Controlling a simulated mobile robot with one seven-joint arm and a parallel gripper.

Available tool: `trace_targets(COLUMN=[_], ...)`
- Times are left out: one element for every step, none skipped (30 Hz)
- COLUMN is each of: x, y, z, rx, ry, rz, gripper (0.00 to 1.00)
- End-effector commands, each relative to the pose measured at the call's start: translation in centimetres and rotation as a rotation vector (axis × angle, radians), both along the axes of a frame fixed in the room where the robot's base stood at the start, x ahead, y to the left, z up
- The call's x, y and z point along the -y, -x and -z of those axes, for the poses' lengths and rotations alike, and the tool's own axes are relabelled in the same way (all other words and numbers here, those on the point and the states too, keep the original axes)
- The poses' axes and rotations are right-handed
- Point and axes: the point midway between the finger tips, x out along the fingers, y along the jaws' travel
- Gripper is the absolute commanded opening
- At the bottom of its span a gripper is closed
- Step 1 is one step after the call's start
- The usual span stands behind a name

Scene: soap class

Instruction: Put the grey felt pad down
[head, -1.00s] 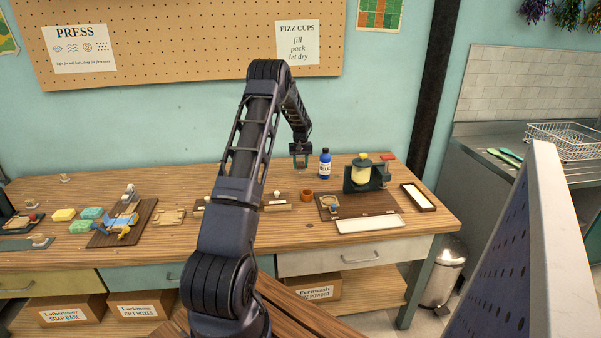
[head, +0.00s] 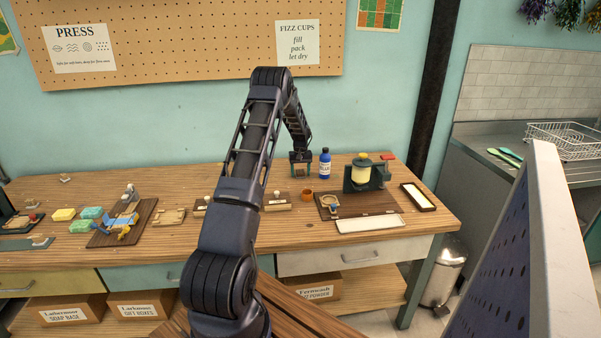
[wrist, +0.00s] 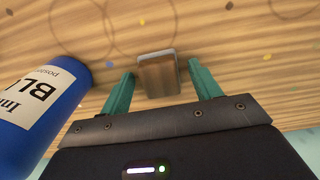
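My gripper (wrist: 161,70) has two teal fingers that stand apart. A small block-like piece (wrist: 158,74) with a grey edge and a brownish face lies between them in the wrist view. A narrow strip of table shows on either side of it, so the fingers do not seem to touch it. It may be the grey felt pad; I cannot tell for sure. In the head view my gripper (head: 301,172) points down, low over the back of the wooden workbench (head: 390,245), just left of a blue bottle (head: 325,164).
The blue bottle (wrist: 45,100) stands close at the left in the wrist view. An orange-brown cup (head: 307,195) and a wooden block with a knob (head: 277,203) are in front of my gripper. A press (head: 362,178) stands to the right. The bench behind is bare.

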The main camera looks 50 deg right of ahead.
Motion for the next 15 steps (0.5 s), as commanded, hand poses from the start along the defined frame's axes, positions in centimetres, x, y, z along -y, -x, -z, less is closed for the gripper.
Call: trace_targets(x=[0.0,0.0,0.0,0.0,0.0,0.0,0.0,0.0,0.0,0.0,0.0,0.1,0.1,0.1,0.1], y=[0.0,0.0,0.0,0.0,0.0,0.0,0.0,0.0,0.0,0.0,0.0,0.0,0.0,0.0,0.0], z=[0.0,0.0,0.0,0.0,0.0,-0.1,-0.2,-0.3,-0.6,-0.8,-1.2,-1.7,-2.2,-2.7,-3.4], rx=[0.000,0.000,0.000,0.000,0.000,0.000,0.000,0.001,0.000,0.000,0.001,0.001,0.001,0.001,0.001], ry=[0.000,0.000,0.000,0.000,0.000,0.000,0.000,0.001,0.001,0.001,0.002,0.002,0.002,0.002,0.003], rz=[0.000,0.000,0.000,0.000,0.000,0.000,0.000,0.000,0.000,0.000,0.000,0.000,0.000,0.000,0.000], gripper=[0.63,0.63,0.63,0.63,0.63,0.63,0.63,0.63,0.63,0.63,0.63,0.63,0.63,0.63,0.63])
